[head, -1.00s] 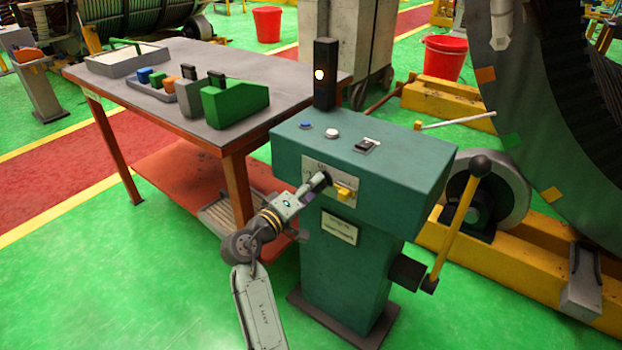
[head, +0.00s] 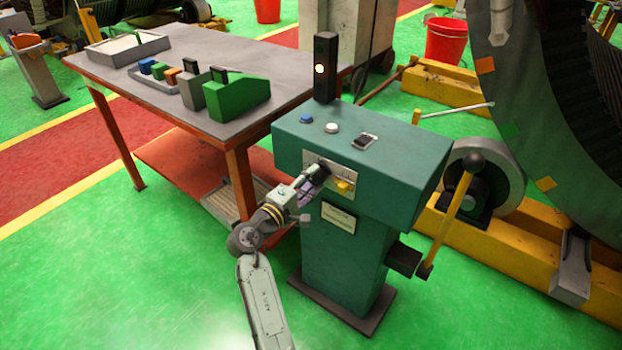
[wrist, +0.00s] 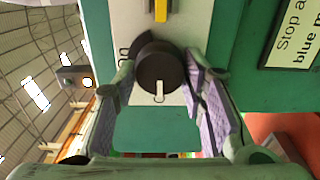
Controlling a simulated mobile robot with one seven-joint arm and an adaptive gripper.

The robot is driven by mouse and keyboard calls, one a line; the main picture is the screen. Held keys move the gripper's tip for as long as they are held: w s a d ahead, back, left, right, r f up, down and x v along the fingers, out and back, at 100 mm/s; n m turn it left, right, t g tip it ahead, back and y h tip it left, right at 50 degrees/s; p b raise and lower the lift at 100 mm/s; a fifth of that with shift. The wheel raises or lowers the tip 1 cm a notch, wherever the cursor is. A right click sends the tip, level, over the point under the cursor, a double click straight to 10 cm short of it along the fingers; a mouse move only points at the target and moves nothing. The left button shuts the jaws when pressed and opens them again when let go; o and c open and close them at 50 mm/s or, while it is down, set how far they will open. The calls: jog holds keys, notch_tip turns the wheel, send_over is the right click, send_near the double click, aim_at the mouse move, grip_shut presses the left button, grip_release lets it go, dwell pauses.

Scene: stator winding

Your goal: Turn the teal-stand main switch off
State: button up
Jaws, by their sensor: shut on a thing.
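The teal stand (head: 335,262) has a sloped front with a pale switch plate. In the wrist view the main switch, a round dark knob (wrist: 160,72), sits on this plate. Its white mark points toward the bottom of that picture, and part of the word "on" shows at its left. My gripper (wrist: 162,90) is shut on the knob, with a finger on either side and a purple pad facing it.
A lamp post (head: 325,60) with a lit light stands on the stand, near a blue button (head: 306,118), a white button (head: 332,127) and a black rocker (head: 366,140). A yellow lever (head: 450,215) is at the right. A worktable (head: 215,60) stands behind left.

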jog(key=o, duration=1.2)
jog(key=shift+c, duration=0.2)
jog(key=v, duration=1.2)
